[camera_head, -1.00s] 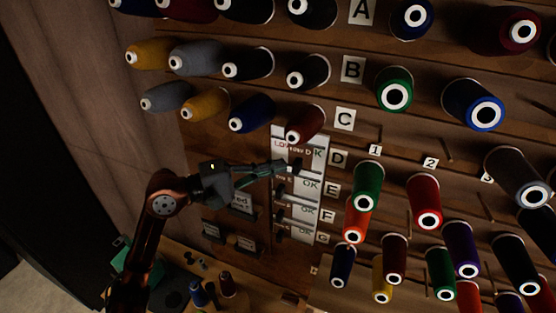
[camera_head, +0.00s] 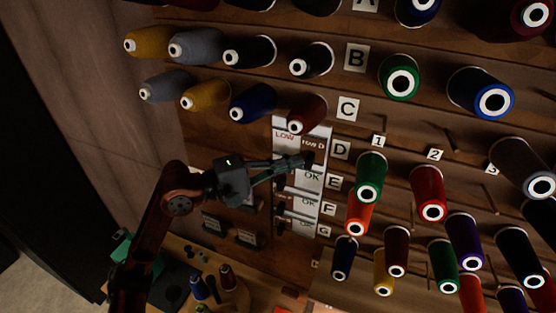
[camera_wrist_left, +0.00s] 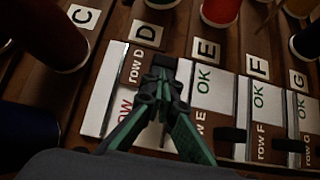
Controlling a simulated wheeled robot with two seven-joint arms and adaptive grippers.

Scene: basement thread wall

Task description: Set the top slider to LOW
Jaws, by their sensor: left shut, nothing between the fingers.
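In the left wrist view the row D plate (camera_wrist_left: 134,66) is at the end near the D label, with red LOW letters partly behind my fingers. My left gripper (camera_head: 300,161) is shut and empty, its fingertips against or very near the dark slider knob (camera_wrist_left: 172,66); exact contact is hard to tell. My right gripper is not in view.
Lower sliders for rows E (camera_head: 312,177), F (camera_head: 307,206) and G (camera_head: 304,226) show OK, their knobs at the left. Thread spools stand out from the wall above and to the right, a dark red spool (camera_head: 306,114) just above the panel.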

